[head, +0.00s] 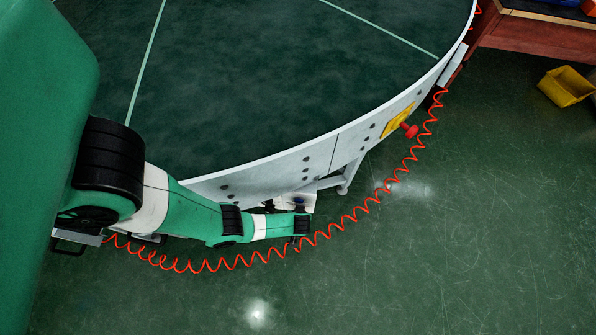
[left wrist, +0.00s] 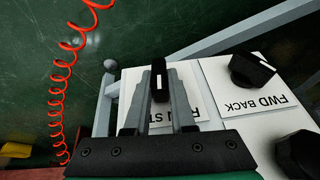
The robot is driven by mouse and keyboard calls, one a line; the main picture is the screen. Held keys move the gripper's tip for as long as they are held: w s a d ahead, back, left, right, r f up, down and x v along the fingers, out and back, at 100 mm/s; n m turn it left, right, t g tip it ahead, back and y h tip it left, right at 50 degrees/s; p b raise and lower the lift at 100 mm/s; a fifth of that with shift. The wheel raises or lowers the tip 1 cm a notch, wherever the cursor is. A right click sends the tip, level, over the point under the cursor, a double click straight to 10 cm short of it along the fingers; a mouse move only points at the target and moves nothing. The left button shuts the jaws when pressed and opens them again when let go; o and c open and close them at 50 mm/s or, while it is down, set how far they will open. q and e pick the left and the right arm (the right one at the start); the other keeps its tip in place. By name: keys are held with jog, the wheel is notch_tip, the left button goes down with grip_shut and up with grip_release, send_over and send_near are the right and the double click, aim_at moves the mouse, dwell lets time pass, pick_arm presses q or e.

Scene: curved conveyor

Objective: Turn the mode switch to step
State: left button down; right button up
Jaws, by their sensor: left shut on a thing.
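In the left wrist view a black switch knob with a white mark (left wrist: 160,78) stands on a white panel plate. Its label is partly covered by my fingers, with the letters "ST" showing, so I take it for the mode switch. My left gripper (left wrist: 161,92) has its two grey fingers on either side of this knob and is shut on it. In the head view my left arm reaches to the white control panel (head: 292,200) under the conveyor rim; the fingers and the knob cannot be made out there. My right gripper is in neither view.
A second black knob (left wrist: 252,70), labelled FWD BACK, sits close beside, with another dark knob (left wrist: 298,153) near it. A coiled red cable (head: 345,219) hangs along the conveyor (head: 270,90). A red button (head: 410,131) on yellow is farther right.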

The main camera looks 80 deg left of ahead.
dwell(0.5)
pick_arm(q)
jog(key=c, duration=0.8)
grip_release()
jog(key=shift+o, duration=0.2)
jog(key=p+v, duration=1.1)
jog(key=shift+d+r+p, duration=0.15)
jog(key=shift+r+p, duration=0.1)
jog(key=shift+p, duration=0.15)
jog(key=shift+w, duration=0.1)
